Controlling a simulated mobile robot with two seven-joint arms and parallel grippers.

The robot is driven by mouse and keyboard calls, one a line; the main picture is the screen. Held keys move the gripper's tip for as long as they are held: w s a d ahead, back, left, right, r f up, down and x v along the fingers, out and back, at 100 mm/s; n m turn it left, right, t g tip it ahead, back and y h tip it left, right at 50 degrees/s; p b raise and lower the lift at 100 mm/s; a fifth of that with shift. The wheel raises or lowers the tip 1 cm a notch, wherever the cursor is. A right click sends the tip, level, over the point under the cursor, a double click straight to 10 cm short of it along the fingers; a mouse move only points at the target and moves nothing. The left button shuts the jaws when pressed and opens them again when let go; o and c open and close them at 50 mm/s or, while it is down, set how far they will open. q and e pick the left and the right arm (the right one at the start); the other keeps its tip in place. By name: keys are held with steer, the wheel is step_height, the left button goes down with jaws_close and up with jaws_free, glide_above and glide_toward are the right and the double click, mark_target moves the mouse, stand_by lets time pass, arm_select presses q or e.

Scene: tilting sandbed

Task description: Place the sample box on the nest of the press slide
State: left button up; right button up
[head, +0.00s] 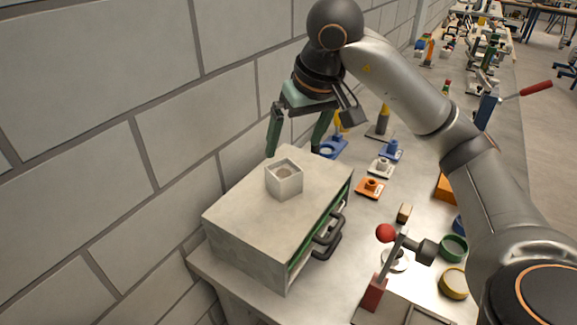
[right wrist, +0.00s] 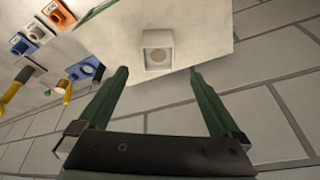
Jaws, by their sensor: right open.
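A small white open-topped box (head: 284,188) with a round, tan recess inside, which looks like the sample box, stands upright on top of the grey cabinet (head: 240,222). It also shows in the right wrist view (right wrist: 158,60), straight ahead between the fingers. My right gripper (head: 297,143) is open and empty, above and behind the box on the wall side, apart from it. In the right wrist view its green fingers (right wrist: 158,75) are spread wider than the box. I cannot tell for certain which part is the press slide or its nest. My left gripper is not in view.
The cabinet has dark handles (head: 328,232) at its front. A block wall (head: 90,130) runs close along the left. Orange (head: 370,188), white and blue fixtures stand on the bench. A red-ball lever (head: 386,233) and a blue device with a red handle (head: 487,107) stand at the right.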

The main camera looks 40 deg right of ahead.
steer(key=m, duration=0.1)
steer(key=w+m, duration=0.1)
steer(key=m+g, duration=0.1)
steer(key=shift+w+a+f+m, duration=0.15)
steer(key=shift+a+f+m, duration=0.1)
steer(key=shift+m, duration=0.05)
steer(key=w+m+g, duration=0.1)
steer(key=m, duration=0.3)
steer(key=m+g+b, duration=0.2)
steer(key=m+b, duration=0.2)
steer(key=m, duration=0.5)
glide_toward(284, 177)
steer(key=s+f, duration=0.1)
steer(key=s+a+f, duration=0.1)
steer(key=shift+s+a, duration=0.15)
steer(key=shift+s, duration=0.25)
steer(key=shift+w+a+f, duration=0.1)
steer(key=shift+a+f, duration=0.05)
steer(key=shift+f, duration=1.2)
steer(key=shift+a+f, duration=0.1)
steer(key=shift+f, duration=1.25)
steer(key=shift+c, duration=0.2)
steer(key=c, duration=1.5)
steer(key=shift+r, duration=0.1)
jaws_close()
